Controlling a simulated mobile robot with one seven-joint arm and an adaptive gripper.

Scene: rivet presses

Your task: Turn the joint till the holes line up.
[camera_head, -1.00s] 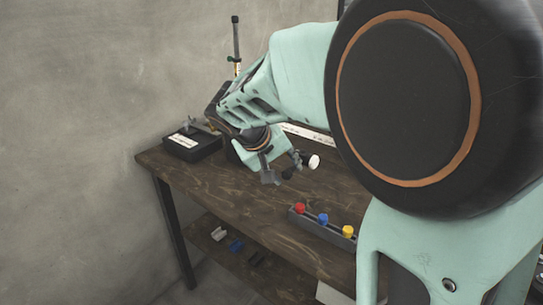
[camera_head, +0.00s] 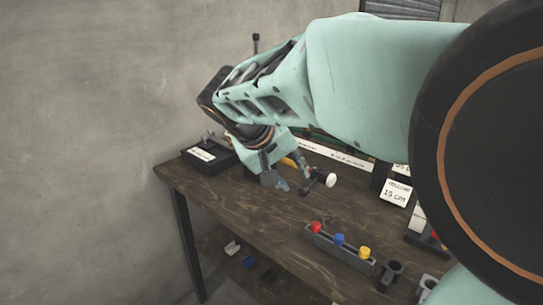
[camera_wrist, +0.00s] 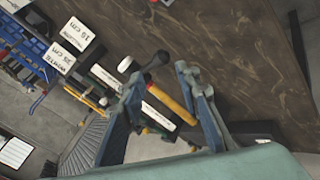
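My gripper (camera_head: 285,178) hangs low over the back part of the table, with its fingers pointing down. In the wrist view its two blue-grey fingers (camera_wrist: 160,76) are spread apart, and I see nothing held between them. A black piece with a round white knob (camera_head: 331,180) is just right of the gripper; it also shows beyond the fingers in the wrist view (camera_wrist: 125,64). An orange-yellow bar (camera_wrist: 170,104) appears between the fingers, lower down. I cannot make out which part is the joint, nor any holes. My arm hides part of the table's back.
A black box with a white label (camera_head: 204,155) stands at the table's left end. A grey rack (camera_head: 338,248) holds red, blue and yellow pieces. Cards (camera_head: 395,193) stand at the back right. The table's left front (camera_head: 245,210) is clear.

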